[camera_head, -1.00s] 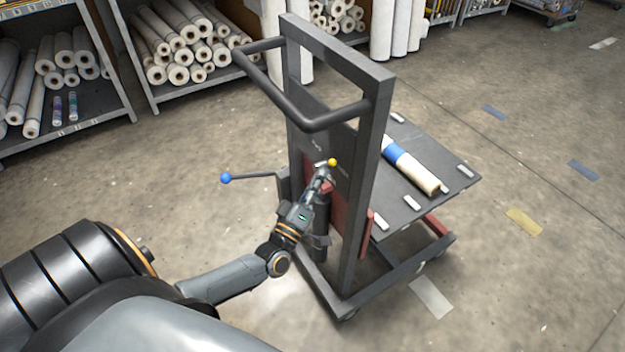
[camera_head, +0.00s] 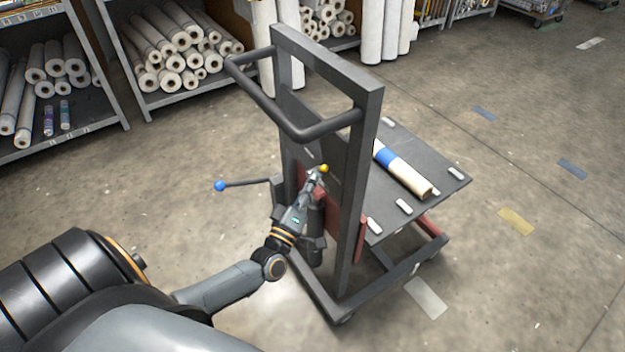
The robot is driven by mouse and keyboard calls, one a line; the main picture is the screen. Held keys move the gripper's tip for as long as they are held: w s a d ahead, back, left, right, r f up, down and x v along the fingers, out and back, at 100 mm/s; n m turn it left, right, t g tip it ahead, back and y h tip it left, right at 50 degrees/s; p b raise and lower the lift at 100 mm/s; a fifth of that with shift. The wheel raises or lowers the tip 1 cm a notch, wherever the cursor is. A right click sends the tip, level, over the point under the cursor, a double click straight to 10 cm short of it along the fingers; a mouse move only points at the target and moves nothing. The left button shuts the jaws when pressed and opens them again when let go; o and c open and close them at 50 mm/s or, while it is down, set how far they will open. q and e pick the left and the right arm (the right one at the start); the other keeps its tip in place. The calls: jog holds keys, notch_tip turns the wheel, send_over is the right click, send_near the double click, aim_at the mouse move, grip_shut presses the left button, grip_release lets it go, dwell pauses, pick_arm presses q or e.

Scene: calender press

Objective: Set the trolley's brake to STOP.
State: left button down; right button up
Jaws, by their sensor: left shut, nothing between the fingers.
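The trolley (camera_head: 365,150) is a dark grey frame with a push handle (camera_head: 285,122) on its near side and a flat platform (camera_head: 385,203) behind. A lever with a blue ball (camera_head: 219,186) sticks out to the left of the frame. A yellow ball (camera_head: 324,168) sits at the tips of my left gripper (camera_head: 316,175). The gripper is shut with nothing between its fingers, close to or touching the yellow ball; I cannot tell which. Brake markings near it are too small to read. My right gripper is not in view.
A roll with a blue band (camera_head: 403,168) lies on the platform between several pale blocks. Shelves with white rolls (camera_head: 165,50) stand at the back left. The concrete floor (camera_head: 530,260) right of the trolley is clear apart from flat tape marks.

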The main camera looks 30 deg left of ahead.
pick_arm(q)
jog(key=w+a+r+n+g+p, duration=0.2)
jog(key=a+n+g+p, duration=0.4)
jog(key=n+p, duration=0.5)
jog(key=p, duration=0.4)
jog(key=shift+w+r+g+p, duration=0.2)
jog(key=shift+w+g+p, duration=0.1)
jog(key=shift+p, duration=0.1)
